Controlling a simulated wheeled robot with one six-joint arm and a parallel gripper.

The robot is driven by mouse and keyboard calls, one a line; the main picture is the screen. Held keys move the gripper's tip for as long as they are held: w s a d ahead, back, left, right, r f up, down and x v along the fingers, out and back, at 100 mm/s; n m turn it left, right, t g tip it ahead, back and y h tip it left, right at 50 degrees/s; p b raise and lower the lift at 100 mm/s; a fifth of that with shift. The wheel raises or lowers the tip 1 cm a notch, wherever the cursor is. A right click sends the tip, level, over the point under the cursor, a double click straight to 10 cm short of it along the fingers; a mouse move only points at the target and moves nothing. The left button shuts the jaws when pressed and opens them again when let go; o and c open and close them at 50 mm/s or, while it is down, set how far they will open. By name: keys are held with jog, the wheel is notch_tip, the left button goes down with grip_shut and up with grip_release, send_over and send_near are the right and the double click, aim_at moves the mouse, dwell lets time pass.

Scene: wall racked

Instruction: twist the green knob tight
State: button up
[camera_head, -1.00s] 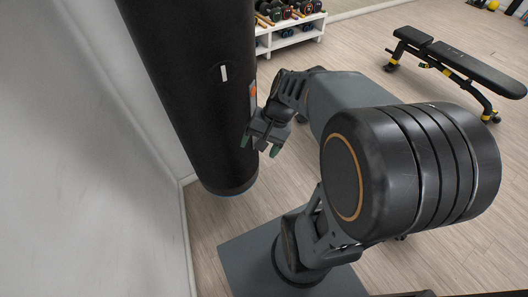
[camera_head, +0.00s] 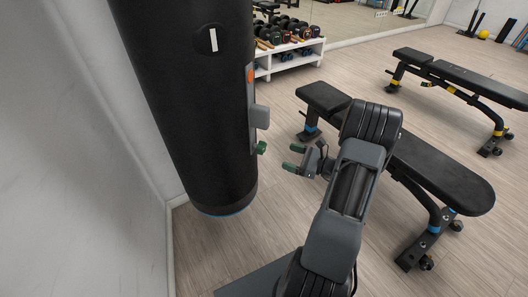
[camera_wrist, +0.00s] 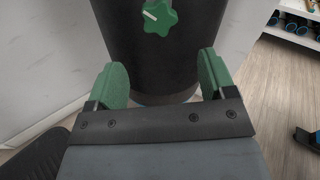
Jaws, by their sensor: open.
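The green knob (camera_wrist: 160,17) is star-shaped with a pale pointer mark and sits on the front of a black cylinder (camera_wrist: 158,60). In the head view the knob (camera_head: 261,147) sticks out from the right side of the hanging black cylinder (camera_head: 185,110), under a grey box on a plate. My gripper (camera_head: 292,158) is to the right of the knob, apart from it, with its green-tipped fingers pointing at the cylinder. In the wrist view my gripper (camera_wrist: 164,82) is open and empty. The knob lies above and beyond the gap between the fingers.
A black bench (camera_head: 440,170) stands behind and right of my arm, and another bench (camera_head: 460,78) stands farther back. A white dumbbell rack (camera_head: 290,58) is behind the cylinder. A grey wall (camera_head: 70,150) is close on the left. Wood floor is clear below the cylinder.

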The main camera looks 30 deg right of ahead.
aim_at(265, 149)
jog(key=b+x, duration=0.1)
jog(key=x, duration=0.9)
jog(key=shift+w+a, duration=0.2)
jog(key=shift+a, duration=0.15)
jog(key=c, duration=0.9)
